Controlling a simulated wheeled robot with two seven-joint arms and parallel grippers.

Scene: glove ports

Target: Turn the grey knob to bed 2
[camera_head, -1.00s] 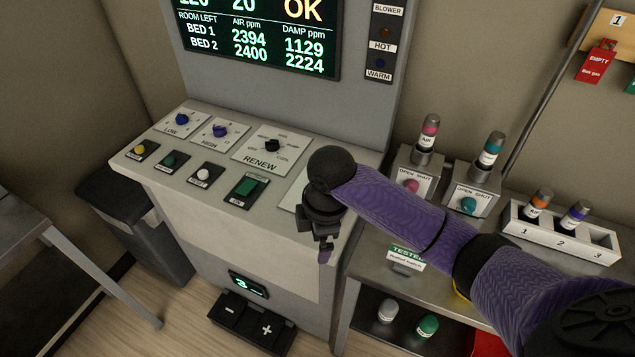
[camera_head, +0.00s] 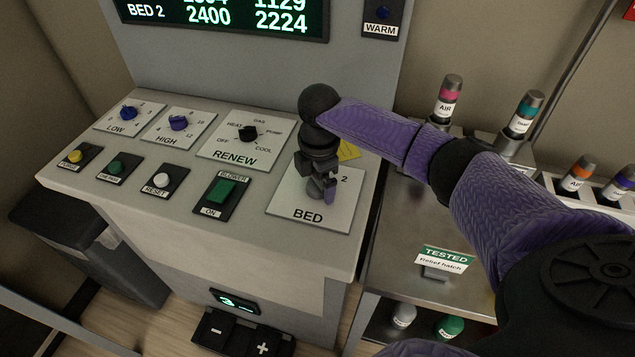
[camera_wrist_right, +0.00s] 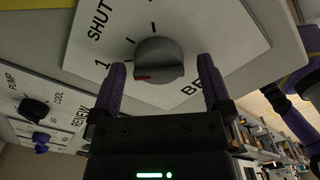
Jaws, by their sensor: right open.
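The grey knob (camera_wrist_right: 160,52) sits on the white BED plate (camera_head: 287,207). In the right wrist view it is a round knob with a straight bar, and a red mark sits at the bar's left end, on the side of the "1" label. My right gripper (camera_wrist_right: 162,66) is open, with one finger on each side of the knob and gaps between. In the head view my right gripper (camera_head: 322,190) hangs over the BED plate and hides the knob. The "2" label shows to its right; the other position labels are covered. My left gripper is not in view.
The RENEW plate with its black knob (camera_head: 247,133) lies left of the BED plate. The green BLOWER switch (camera_head: 226,190) and the white RESET button (camera_head: 161,180) are near the front edge. A TESTED sign (camera_head: 445,259) stands on the shelf at right.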

